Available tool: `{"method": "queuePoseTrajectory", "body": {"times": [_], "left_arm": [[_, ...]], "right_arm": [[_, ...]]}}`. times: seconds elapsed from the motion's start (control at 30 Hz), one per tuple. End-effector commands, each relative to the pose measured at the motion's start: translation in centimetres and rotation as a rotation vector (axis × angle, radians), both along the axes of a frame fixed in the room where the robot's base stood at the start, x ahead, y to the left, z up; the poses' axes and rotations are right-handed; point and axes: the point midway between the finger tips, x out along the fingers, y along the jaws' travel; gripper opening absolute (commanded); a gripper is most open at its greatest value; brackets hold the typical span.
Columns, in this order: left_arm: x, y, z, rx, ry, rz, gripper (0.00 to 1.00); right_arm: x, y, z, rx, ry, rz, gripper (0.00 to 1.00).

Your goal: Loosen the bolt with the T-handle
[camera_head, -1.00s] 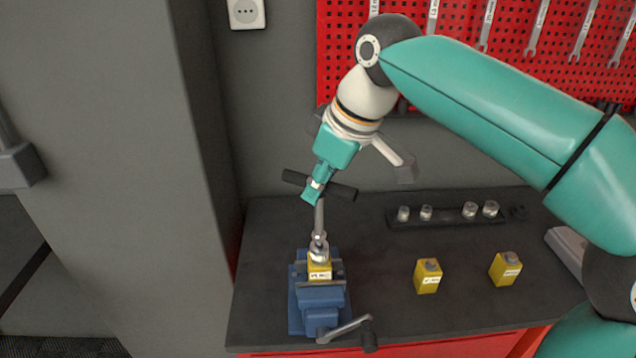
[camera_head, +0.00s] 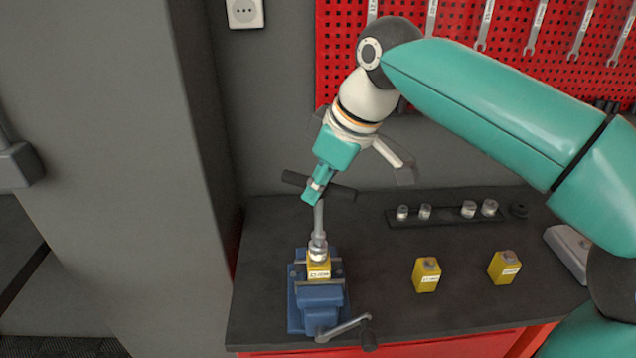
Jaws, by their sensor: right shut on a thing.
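My right gripper (camera_head: 315,190) is shut on the T-handle (camera_head: 341,192), gripping its dark crossbar near the middle. The T-handle's metal shaft (camera_head: 319,218) points down to a socket (camera_head: 318,250) over the top of a yellow block (camera_head: 318,271). The socket hides the bolt. The block is clamped in a blue vise (camera_head: 319,296) on the workbench. The T-handle stands close to upright. My left gripper is not in view.
Two more yellow blocks (camera_head: 426,275) (camera_head: 504,267) with bolts stand to the right on the dark bench (camera_head: 385,300). A rail (camera_head: 448,217) with several sockets lies behind them. The vise handle (camera_head: 345,328) sticks out in front. Wrenches hang on a red pegboard (camera_head: 460,60).

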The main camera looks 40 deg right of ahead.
Motion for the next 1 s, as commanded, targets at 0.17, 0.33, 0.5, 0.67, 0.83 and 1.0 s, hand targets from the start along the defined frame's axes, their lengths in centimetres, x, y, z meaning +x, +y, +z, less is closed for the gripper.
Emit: {"method": "queuePoseTrajectory", "body": {"times": [0.17,0.33,0.5,0.67,0.83,1.0], "left_arm": [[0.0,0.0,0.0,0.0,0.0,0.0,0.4],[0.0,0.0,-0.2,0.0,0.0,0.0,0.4],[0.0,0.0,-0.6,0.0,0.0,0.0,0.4],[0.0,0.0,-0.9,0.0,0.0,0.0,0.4],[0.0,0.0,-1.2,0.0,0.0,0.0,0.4],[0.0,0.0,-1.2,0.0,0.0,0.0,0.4]], "right_arm": [[0.0,0.0,0.1,0.0,-0.002,0.0,0.0],[0.0,0.0,-0.2,0.0,-0.002,0.0,0.0],[0.0,0.0,-0.6,0.0,-0.002,0.0,0.0],[0.0,0.0,-1.0,0.0,-0.002,0.0,0.0],[0.0,0.0,-1.4,0.0,-0.002,0.0,0.0],[0.0,0.0,-1.5,0.0,-0.002,0.004,0.0]]}}
